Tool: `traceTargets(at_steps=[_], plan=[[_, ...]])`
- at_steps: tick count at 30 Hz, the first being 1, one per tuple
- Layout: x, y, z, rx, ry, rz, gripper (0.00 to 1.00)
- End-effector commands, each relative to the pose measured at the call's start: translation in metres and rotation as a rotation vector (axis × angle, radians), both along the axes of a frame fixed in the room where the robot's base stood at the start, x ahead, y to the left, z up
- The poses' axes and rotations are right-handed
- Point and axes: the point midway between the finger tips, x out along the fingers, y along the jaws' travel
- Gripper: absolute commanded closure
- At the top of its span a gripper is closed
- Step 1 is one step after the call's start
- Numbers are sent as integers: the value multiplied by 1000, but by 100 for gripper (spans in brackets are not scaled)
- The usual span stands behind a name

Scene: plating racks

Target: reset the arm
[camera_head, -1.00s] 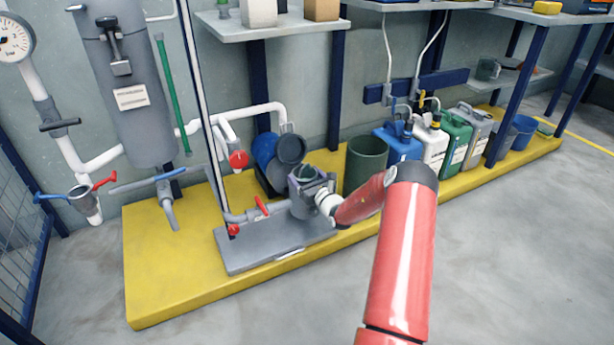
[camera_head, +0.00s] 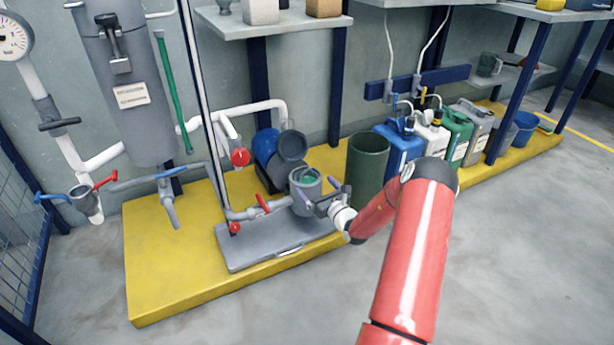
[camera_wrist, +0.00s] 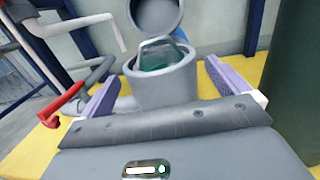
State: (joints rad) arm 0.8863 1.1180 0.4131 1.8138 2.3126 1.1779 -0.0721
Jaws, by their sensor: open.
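My gripper (camera_head: 324,194) is open and empty, just to the right of a grey cylindrical housing (camera_head: 304,201) in the head view. In the wrist view, my gripper's purple-padded fingers (camera_wrist: 164,88) stand apart on either side of the housing (camera_wrist: 165,88), which shows beyond and between them. Its round lid (camera_head: 292,146) is swung open behind it. A green-tinted piece with a pale rim or handle (camera_wrist: 163,54) sits inside the housing's mouth. My red arm reaches in from the lower right.
A dark green bin (camera_head: 367,166) stands close to the right of my gripper. Pipes with red valve handles (camera_head: 240,157) lie to the left. Several jerrycans (camera_head: 400,152) line the yellow platform (camera_head: 165,265). The grey floor in front is clear.

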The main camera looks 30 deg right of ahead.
Motion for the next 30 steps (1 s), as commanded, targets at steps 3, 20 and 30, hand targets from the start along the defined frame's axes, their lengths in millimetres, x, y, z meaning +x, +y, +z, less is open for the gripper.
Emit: traceTargets(at_steps=[3, 20, 30], plan=[[-10, -4, 5, 2, -13, -4, 0], [-10, 3, 21, -15, -31, 22, 0], [-35, 157, 159, -450, -84, 576, 0]])
